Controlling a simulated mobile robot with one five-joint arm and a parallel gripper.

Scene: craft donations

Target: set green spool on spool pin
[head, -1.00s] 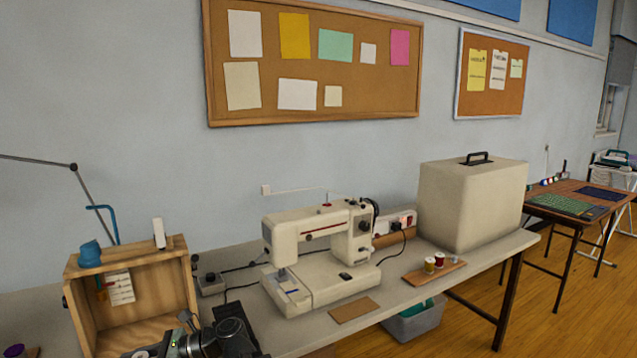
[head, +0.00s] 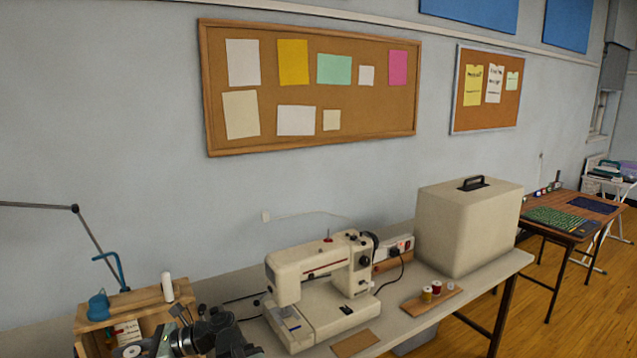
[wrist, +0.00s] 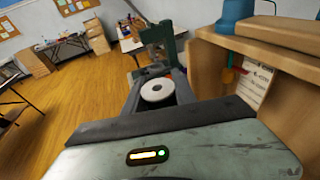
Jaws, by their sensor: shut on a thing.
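My gripper (wrist: 157,92) is shut on a spool (wrist: 157,90). Its pale round end with a central hole faces the wrist camera, and its wound side is hidden, so I cannot see its green. In the head view the spool (head: 131,351) shows low at the left, in front of the wooden crate. The cream sewing machine (head: 318,312) stands on the table to the right, apart from my gripper. A small red-based upright piece (head: 327,239) is on its top; it is too small to tell whether it is the spool pin.
The wooden crate (head: 140,301) stands close beside my gripper, with a white cylinder (head: 167,287) and a blue item (head: 98,306) on top. Right of the machine are a large beige case (head: 467,228) and a wooden board (head: 447,299) with yellow and red spools. A brown mat (head: 355,343) lies in front.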

